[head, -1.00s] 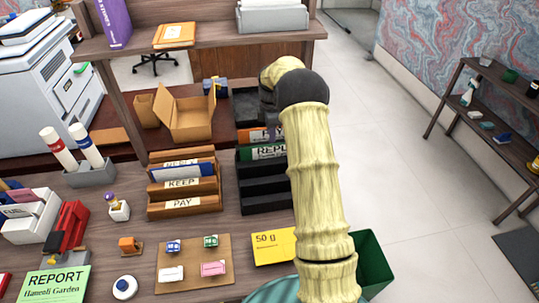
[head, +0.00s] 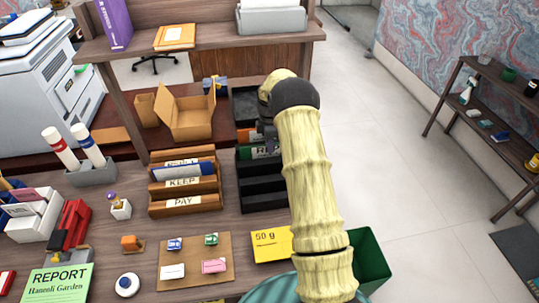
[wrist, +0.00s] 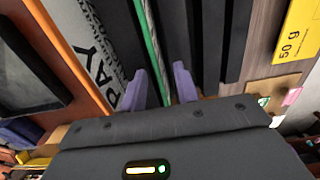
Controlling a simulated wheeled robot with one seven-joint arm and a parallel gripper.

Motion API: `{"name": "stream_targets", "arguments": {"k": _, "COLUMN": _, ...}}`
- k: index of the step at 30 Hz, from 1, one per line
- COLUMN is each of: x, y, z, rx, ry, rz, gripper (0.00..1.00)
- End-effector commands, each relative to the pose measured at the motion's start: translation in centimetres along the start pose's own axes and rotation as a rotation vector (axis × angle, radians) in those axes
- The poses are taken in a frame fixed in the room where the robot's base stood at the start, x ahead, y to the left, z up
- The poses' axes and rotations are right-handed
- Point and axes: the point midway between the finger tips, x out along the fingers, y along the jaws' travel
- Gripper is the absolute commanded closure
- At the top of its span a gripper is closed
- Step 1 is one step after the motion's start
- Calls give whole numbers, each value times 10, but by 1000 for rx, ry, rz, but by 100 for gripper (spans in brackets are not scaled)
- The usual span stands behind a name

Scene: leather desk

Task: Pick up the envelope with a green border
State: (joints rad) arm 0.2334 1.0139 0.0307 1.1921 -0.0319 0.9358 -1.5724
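A thin upright piece with a green edge (wrist: 151,50) stands between black dividers in the wrist view. It appears to be the envelope with a green border. In the head view a green strip (head: 252,152) shows in the black sorter (head: 262,192), partly covered by white lettering and my arm. My gripper (wrist: 160,88) is open, with its two pale purple fingers on either side of the green-edged piece. Whether they touch it I cannot tell. In the head view my arm hides most of the gripper.
The wooden sorter (head: 185,205) with KEEP and PAY labels stands left of the black one. A yellow 50 g card (head: 271,245) lies in front. An open cardboard box (head: 190,118) is behind, and a green bin (head: 369,265) is at right.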

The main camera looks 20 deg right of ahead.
Motion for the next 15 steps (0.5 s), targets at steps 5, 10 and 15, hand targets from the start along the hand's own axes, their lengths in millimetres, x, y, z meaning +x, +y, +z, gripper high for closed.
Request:
{"name": "stream_targets", "arguments": {"k": 5, "x": 0, "y": 0, "z": 1, "rx": 1, "ry": 0, "rz": 0, "gripper": 91}}
{"name": "stream_targets", "arguments": {"k": 10, "x": 0, "y": 0, "z": 2, "rx": 3, "ry": 0, "rz": 0, "gripper": 100}}
{"name": "stream_targets", "arguments": {"k": 15, "x": 0, "y": 0, "z": 2, "rx": 4, "ry": 0, "rz": 0, "gripper": 100}}
